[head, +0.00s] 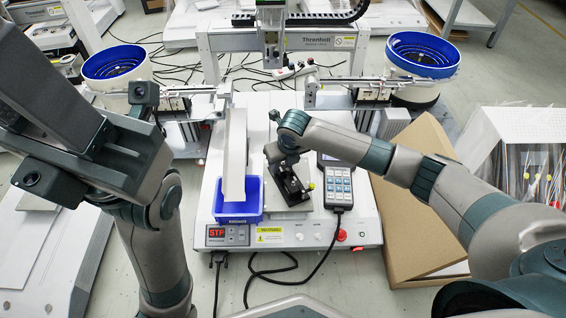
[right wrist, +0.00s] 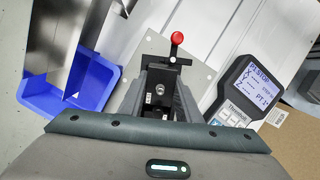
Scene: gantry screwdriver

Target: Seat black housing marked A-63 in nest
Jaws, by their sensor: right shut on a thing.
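My right gripper (head: 291,172) reaches down over the black nest fixture (head: 294,190) on the machine's base. In the right wrist view, its two grey fingers (right wrist: 160,95) are shut on a black housing (right wrist: 158,88) with a small round metal fitting on its face. The mark A-63 cannot be read. The nest sits on a pale metal plate (right wrist: 197,72), with a red-knobbed clamp (right wrist: 177,38) just beyond the housing. The fingers and housing cover most of the nest, so I cannot tell whether the housing is down in it. My left arm shows, but its fingertips do not.
A blue bin (head: 237,207) with a pale chute stands left of the nest. A handheld pendant (head: 338,184) lies close on the right. The screwdriver gantry (head: 280,40) is behind. A red button (head: 341,235) is at the front.

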